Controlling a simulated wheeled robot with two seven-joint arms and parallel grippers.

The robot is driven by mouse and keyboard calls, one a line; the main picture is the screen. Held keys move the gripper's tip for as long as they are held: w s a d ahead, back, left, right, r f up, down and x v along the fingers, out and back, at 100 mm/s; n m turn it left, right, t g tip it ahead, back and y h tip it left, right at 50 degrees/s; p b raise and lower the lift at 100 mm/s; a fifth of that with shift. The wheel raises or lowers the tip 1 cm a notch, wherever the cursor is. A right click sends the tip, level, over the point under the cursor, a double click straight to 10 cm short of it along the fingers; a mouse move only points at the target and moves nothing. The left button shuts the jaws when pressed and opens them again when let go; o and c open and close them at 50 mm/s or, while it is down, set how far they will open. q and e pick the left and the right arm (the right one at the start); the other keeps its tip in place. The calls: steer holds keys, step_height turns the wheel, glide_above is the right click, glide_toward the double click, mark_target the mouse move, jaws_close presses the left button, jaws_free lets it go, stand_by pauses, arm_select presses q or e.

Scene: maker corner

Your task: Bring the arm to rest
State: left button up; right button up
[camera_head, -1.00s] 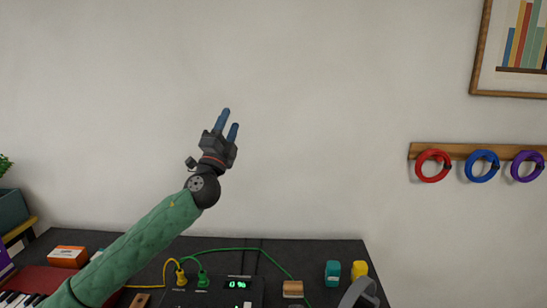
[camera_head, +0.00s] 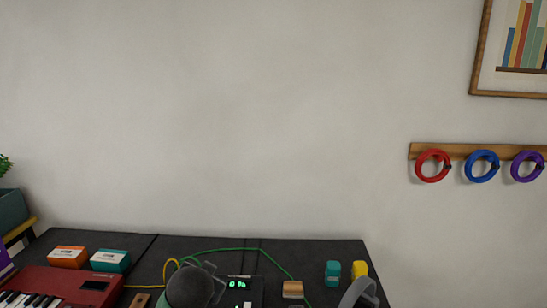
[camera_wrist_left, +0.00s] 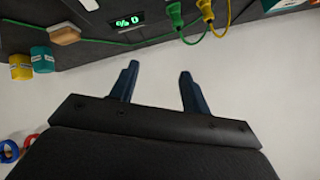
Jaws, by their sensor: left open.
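My left gripper shows in the left wrist view (camera_wrist_left: 158,72), with its two blue fingers apart and nothing between them. In the head view only a dark rounded part, which looks like my left arm's wrist end, shows low in front of the desk, and the fingers cannot be made out there. My right gripper is in neither view.
The dark desk (camera_head: 325,248) holds a red keyboard (camera_head: 94,286), orange (camera_head: 68,256) and teal (camera_head: 110,260) boxes, a device with a green display (camera_head: 239,284), a wooden block (camera_head: 293,289), and teal (camera_head: 333,273) and yellow (camera_head: 360,270) pieces. Rings hang right. The wall's middle is clear.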

arm_select(q)
steer(key=s+d+f+n+g+h, duration=0.1)
steer(key=s+f+g, duration=0.3)
steer(key=s+f, duration=1)
steer(key=s+f+n+g+h, duration=0.1)
steer(key=s+f+g, duration=0.3)
steer(key=s+f, duration=1)
steer(key=s, duration=0.7)
steer(key=shift+s+d+n+g, duration=0.4)
steer(key=shift+c, duration=0.2)
